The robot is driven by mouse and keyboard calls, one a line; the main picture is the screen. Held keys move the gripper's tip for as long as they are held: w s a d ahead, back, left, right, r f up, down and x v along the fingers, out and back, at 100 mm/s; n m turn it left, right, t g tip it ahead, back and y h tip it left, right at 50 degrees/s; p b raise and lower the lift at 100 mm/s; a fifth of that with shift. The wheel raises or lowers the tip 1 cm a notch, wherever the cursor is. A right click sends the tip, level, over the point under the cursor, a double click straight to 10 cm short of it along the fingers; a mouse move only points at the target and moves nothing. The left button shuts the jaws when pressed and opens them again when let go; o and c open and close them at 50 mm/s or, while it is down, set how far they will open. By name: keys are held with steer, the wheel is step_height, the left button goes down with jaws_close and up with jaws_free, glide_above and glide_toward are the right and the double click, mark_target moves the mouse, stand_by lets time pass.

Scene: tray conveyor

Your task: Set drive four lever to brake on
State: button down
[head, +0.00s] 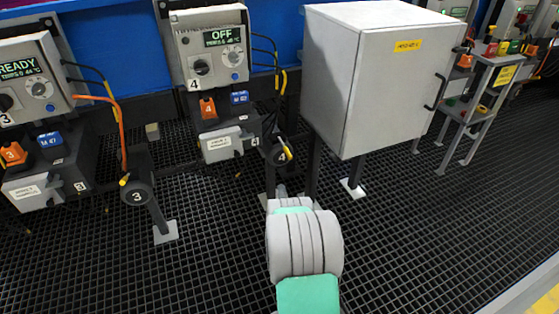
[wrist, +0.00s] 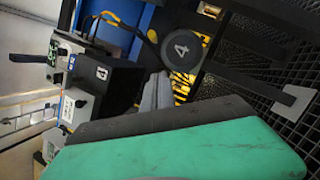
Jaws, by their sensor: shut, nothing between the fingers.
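The drive four brake unit is a dark round hub (head: 281,155) marked 4, at the right of the drive four station in the head view. A short lever with a yellow part (head: 286,145) shows at its upper right. In the wrist view the hub (wrist: 182,52) is large and close, and I cannot make out the lever clearly there. My gripper (head: 281,190) is just below the hub, partly hidden by my arm. In the wrist view the gripper's grey fingers (wrist: 157,90) are together and empty, close to the hub; contact cannot be told.
The drive four panel (head: 210,50) reads OFF, with an orange switch (head: 207,107) below. Drive three's READY panel (head: 32,75) and its hub (head: 136,193) with a yellow lever are left. A grey cabinet (head: 370,80) stands close right. Dark grating (head: 420,240) is clear in front.

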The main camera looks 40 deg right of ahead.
mark_target(285, 147)
steer(key=w+d+r+b, duration=0.1)
steer(key=w+d+r, duration=0.4)
steer(key=w+d, duration=0.2)
steer(key=shift+w, duration=0.2)
stand_by(0.6)
steer(key=shift+a+r, duration=0.15)
steer(key=shift+r, duration=0.15)
